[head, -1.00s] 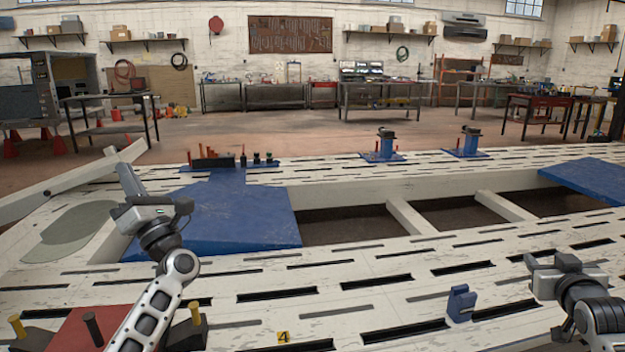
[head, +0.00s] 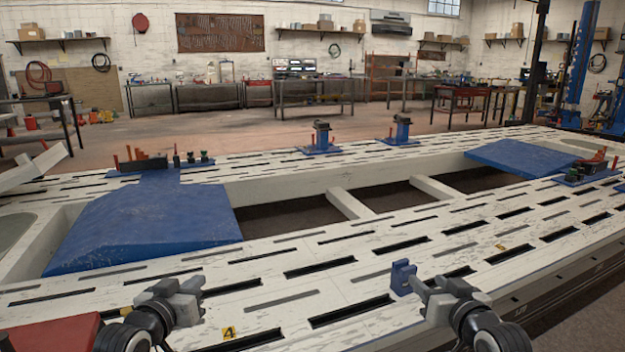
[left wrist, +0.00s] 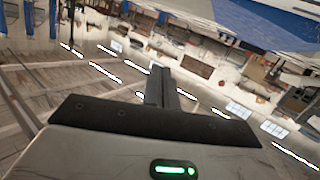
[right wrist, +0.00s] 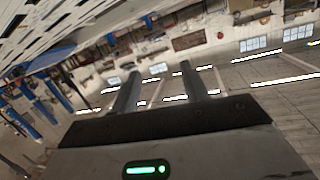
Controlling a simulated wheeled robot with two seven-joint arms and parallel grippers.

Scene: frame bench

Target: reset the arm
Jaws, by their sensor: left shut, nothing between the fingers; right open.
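My left gripper (head: 177,288) is low at the left in the head view, above the near edge of the white slotted bench. In the left wrist view its fingers (left wrist: 161,88) are together with nothing between them. My right gripper (head: 424,287) is at the lower right in the head view, beside a small blue bracket (head: 402,278) on the bench. I cannot tell whether it touches the bracket. In the right wrist view its fingers (right wrist: 158,95) are apart and empty.
The white slotted frame bench (head: 330,265) fills the foreground, with dark open gaps in its middle. A blue ramp plate (head: 150,225) lies at the left and another (head: 530,157) at the far right. Blue clamp stands (head: 321,138) stand on the far rail. A red surface (head: 55,335) is at lower left.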

